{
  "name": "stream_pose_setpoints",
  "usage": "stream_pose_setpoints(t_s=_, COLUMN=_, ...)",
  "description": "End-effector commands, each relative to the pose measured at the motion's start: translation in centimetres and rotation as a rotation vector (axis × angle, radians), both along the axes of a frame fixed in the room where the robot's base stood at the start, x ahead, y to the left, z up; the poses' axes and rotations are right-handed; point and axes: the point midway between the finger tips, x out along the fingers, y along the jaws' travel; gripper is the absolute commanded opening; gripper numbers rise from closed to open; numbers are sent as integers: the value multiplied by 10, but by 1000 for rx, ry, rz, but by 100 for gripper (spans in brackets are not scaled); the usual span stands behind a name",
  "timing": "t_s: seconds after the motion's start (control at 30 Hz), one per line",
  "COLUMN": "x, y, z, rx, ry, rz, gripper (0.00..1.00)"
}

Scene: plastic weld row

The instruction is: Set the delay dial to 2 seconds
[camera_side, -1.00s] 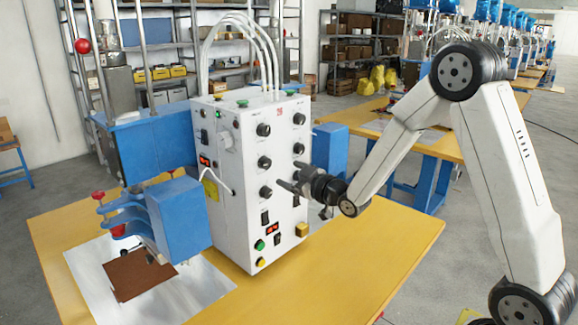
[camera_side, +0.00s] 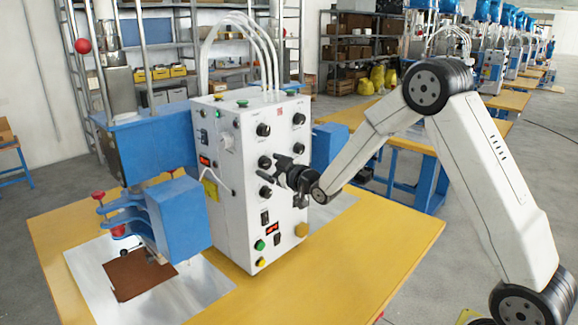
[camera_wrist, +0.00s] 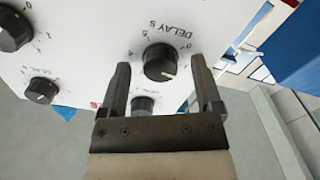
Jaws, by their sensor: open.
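The delay dial (camera_wrist: 158,60) is a round black knob with a white pointer mark, under an upside-down "DELAY S" label in the wrist view. Its mark points to the lower right there; I cannot read which number it meets. In the side view the dial (camera_side: 264,161) is the second knob down in the left column of the white control box (camera_side: 232,190). My gripper (camera_wrist: 160,68) is open, one finger on either side of the dial, with gaps showing. In the side view my gripper (camera_side: 269,167) is close to the panel; whether it touches is unclear.
Other black knobs sit close by: one above the dial (camera_side: 263,130), one below (camera_side: 265,191) and two in the right column (camera_side: 298,119). A blue press unit (camera_side: 180,222) stands left of the box. The yellow table (camera_side: 370,240) is clear at the right.

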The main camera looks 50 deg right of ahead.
Motion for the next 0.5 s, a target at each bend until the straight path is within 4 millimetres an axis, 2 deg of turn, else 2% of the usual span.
stream_pose_setpoints(t_s=0.3, x=2, y=0, z=0, rx=0, ry=0, rz=0, gripper=83)
stream_pose_setpoints(t_s=0.37, x=2, y=0, z=0, rx=0, ry=0, rz=0, gripper=67)
stream_pose_setpoints(t_s=0.5, x=2, y=0, z=0, rx=0, ry=0, rz=0, gripper=23)
